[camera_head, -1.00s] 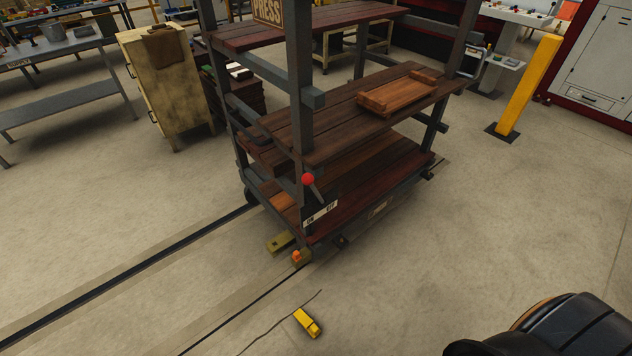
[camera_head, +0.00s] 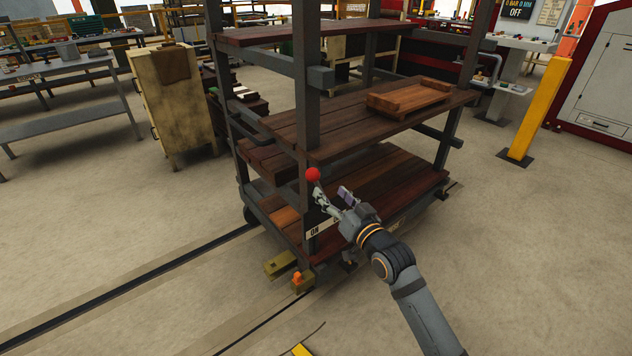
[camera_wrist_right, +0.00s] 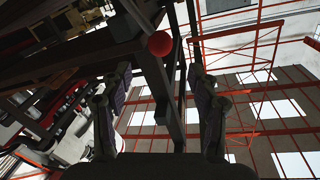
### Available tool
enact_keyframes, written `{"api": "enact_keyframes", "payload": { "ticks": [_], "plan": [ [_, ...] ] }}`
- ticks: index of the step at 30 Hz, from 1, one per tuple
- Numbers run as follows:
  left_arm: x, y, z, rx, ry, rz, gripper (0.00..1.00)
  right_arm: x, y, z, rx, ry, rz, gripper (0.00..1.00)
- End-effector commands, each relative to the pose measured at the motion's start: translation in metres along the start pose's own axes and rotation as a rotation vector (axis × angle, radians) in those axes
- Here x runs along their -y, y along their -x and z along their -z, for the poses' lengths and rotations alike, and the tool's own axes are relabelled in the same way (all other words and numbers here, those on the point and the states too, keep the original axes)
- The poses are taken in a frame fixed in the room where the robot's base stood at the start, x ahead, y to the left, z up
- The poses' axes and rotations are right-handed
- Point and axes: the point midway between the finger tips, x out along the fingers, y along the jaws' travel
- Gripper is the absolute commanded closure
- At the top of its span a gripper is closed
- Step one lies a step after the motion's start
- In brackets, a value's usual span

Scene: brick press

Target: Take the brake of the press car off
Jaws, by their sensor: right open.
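The press car (camera_head: 290,142) is a dark wooden shelf rack on a metal frame, standing on floor rails. Its brake lever has a red knob (camera_head: 313,174) on the near end of the car, which also shows in the right wrist view (camera_wrist_right: 160,44). The knob leans left, toward the ON side of the label plate (camera_head: 313,231); the plate's other end is hidden behind my gripper. My right gripper (camera_head: 332,192) is open just right of the knob. In the wrist view its fingers (camera_wrist_right: 159,75) are spread, with the knob beyond their tips, apparently not held. My left gripper is not in view.
A wooden tray (camera_head: 408,98) sits on the middle shelf. Brass-coloured blocks (camera_head: 280,264) lie by the near wheel on the rail. A yellow object (camera_head: 301,350) lies on the floor at the bottom edge. A yellow post (camera_head: 540,110) stands right.

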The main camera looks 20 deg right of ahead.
Motion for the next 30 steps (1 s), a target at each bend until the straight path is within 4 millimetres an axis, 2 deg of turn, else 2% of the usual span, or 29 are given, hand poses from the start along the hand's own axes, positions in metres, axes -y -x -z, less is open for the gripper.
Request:
{"api": "enact_keyframes", "payload": {
  "ticks": [6, 12, 16, 23, 30],
  "plan": [
    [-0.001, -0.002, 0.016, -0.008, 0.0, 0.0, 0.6, 0.0, -0.049, -0.001, -0.004, -0.004, 0.002, 0.39],
    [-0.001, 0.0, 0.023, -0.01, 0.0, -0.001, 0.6, 0.0, -0.08, -0.001, 0.0, -0.001, 0.001, 0.39],
    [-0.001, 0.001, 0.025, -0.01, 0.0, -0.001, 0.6, 0.0, -0.087, -0.001, 0.001, 0.0, 0.001, 0.39],
    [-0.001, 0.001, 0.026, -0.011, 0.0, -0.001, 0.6, 0.0, -0.088, -0.001, 0.001, 0.001, 0.001, 0.39],
    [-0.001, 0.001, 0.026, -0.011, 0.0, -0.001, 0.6, 0.0, -0.088, -0.001, 0.001, 0.001, 0.001, 0.69]
  ]
}}
